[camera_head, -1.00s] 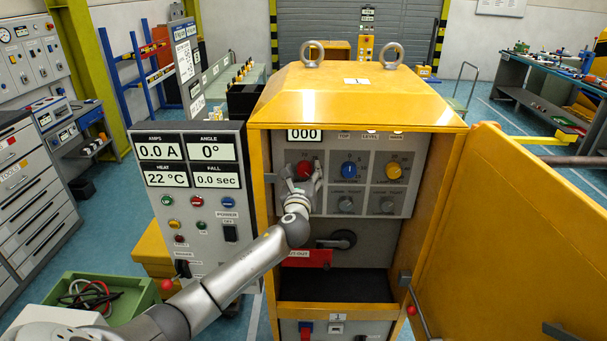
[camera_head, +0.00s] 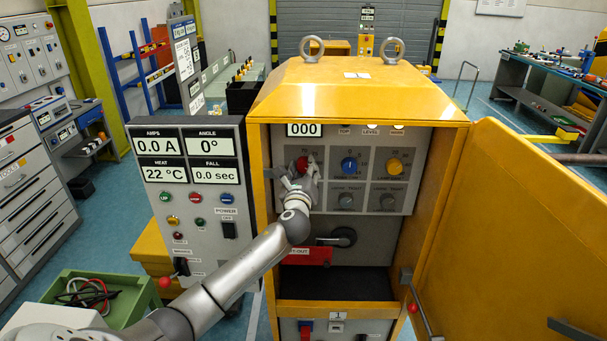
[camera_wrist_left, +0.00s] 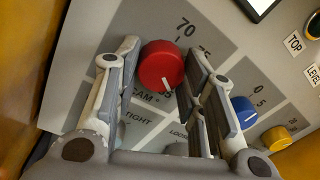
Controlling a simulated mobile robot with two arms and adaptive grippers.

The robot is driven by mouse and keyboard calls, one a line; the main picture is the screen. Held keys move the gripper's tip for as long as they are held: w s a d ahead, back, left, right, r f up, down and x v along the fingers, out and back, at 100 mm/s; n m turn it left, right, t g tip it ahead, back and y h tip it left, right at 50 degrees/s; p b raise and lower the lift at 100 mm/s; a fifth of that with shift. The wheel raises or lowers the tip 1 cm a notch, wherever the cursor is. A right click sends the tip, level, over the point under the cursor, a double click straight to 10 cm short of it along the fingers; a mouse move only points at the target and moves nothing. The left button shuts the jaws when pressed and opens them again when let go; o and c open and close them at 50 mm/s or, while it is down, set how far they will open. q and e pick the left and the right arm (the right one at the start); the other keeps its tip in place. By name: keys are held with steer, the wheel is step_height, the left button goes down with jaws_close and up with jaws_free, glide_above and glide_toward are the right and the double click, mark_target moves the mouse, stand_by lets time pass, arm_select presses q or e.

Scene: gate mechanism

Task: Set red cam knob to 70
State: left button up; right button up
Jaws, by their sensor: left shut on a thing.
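The red cam knob (camera_head: 301,164) is at the upper left of the grey control panel inside the yellow cabinet. In the left wrist view the red knob (camera_wrist_left: 161,65) has a white pointer line on its lower side, away from the printed 70 (camera_wrist_left: 186,25). My left gripper (camera_head: 297,169) is at the knob, with a finger on each side. In the wrist view the left gripper (camera_wrist_left: 164,58) is shut on the knob; the exact contact is hard to see. My right gripper is in neither view.
A blue knob (camera_head: 349,165) and a yellow knob (camera_head: 394,166) sit to the right of the red one, with grey knobs below. The display (camera_head: 304,130) above reads 000. The open cabinet door (camera_head: 520,235) stands on the right.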

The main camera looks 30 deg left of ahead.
arm_select(q)
steer(key=n+b, duration=0.2)
steer(key=n, duration=0.1)
steer(key=n+b, duration=0.2)
steer(key=n, duration=0.1)
steer(key=shift+d+f+n, duration=0.1)
steer(key=shift+f+n, duration=0.1)
steer(key=shift+n, duration=0.1)
steer(key=n+y+b, duration=0.1)
steer(key=n+b, duration=0.3)
steer(key=n, duration=0.2)
steer(key=shift+n, duration=0.4)
steer(key=n+b, duration=0.3)
steer(key=n, duration=0.3)
steer(key=shift+w+r+n+y+b, duration=0.1)
steer(key=shift+n+y+b, duration=0.2)
steer(key=shift+n+b, duration=0.1)
steer(key=n+b, duration=0.2)
steer(key=n, duration=0.3)
steer(key=shift+r+g, duration=0.1)
steer(key=shift+g, duration=0.3)
steer(key=shift+n, duration=0.3)
steer(key=o, duration=0.9)
steer(key=shift+c, duration=0.2)
steer(key=shift+o, duration=0.7)
steer(key=shift+r, duration=0.1)
